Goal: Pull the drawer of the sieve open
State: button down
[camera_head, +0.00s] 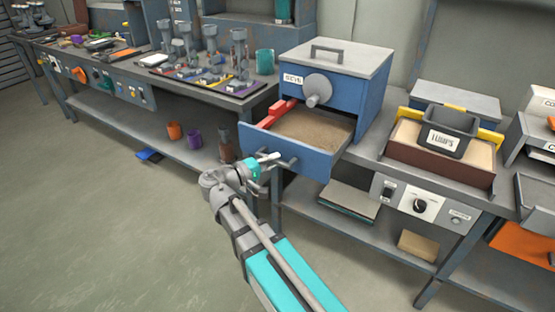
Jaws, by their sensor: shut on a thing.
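The sieve (340,65) is a blue box with a light grey lid, a top handle and a round grey knob on its front, standing on the workbench. Its drawer (301,151) sticks out toward me at the lower front, well open, with brown sandy material (312,127) inside. A red piece (281,110) lies at the drawer's left inner side. My gripper (265,163) is at the drawer's front panel and is shut on the bar handle (284,161). The gripper hides part of the handle, and the fingers' exact contact is small in view.
A sand-filled tray (410,165) with a labelled grey bin (447,131) stands on the bench to the right. Grey stands and a teal cup (265,61) are on the left bench. Cups stand on the lower shelf. The floor (100,230) at left is clear.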

jog(key=shift+w+a, duration=0.1)
jog(key=c, duration=0.7)
grip_release()
jog(key=shift+o, duration=0.3)
jog(key=v, duration=1.2)
